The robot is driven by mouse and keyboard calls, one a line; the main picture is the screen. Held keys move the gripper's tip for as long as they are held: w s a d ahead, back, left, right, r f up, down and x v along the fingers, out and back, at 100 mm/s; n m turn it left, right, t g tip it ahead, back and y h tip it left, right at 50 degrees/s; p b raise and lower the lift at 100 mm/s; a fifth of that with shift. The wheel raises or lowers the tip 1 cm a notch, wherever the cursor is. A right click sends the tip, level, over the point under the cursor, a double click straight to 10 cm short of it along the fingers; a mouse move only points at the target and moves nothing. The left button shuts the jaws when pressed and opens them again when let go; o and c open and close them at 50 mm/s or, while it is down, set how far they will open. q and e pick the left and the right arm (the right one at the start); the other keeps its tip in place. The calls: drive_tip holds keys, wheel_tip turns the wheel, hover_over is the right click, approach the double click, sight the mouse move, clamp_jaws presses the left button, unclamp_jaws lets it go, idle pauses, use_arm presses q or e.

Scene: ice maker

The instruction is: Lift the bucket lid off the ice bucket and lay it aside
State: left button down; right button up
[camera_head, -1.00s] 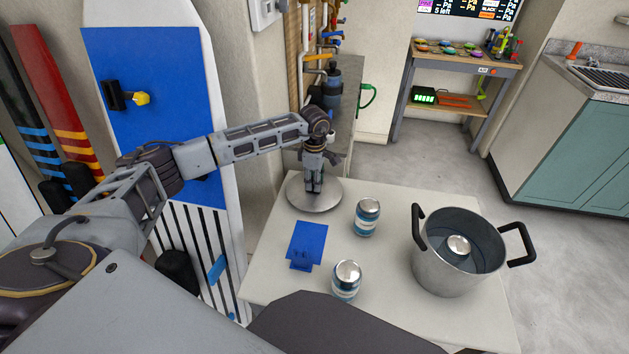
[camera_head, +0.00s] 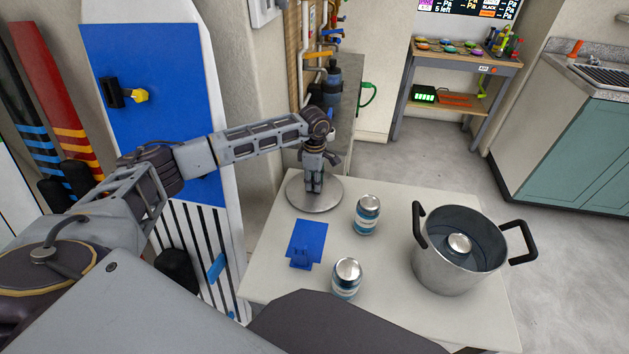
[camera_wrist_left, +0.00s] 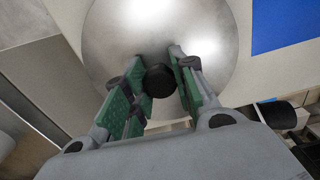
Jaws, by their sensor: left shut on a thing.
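The bucket lid (camera_head: 329,200) is a round, flat grey metal disc at the far left of the white table, apart from the pot. In the left wrist view the lid (camera_wrist_left: 205,50) fills the upper middle, with its black knob (camera_wrist_left: 159,80) between my green finger pads. My left gripper (camera_head: 313,187) points down at the lid's middle and is shut on the knob. The ice bucket (camera_head: 455,270) is a metal pot with two black handles at the table's right. It is uncovered, and a can (camera_head: 460,243) shows inside. My right gripper is not in view.
Two cans stand on the table (camera_head: 398,305), one in the middle (camera_head: 366,214) and one near the front (camera_head: 347,278). A blue stand (camera_head: 307,241) is left of them. A shelf unit (camera_head: 460,62) and a teal cabinet (camera_head: 575,150) stand behind.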

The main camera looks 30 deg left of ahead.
use_arm(q)
drive_tip(key=shift+f, duration=0.15)
drive_tip(key=c, duration=1.1)
unclamp_jaws()
wheel_tip(320, 180, up, 12)
idle(0.7)
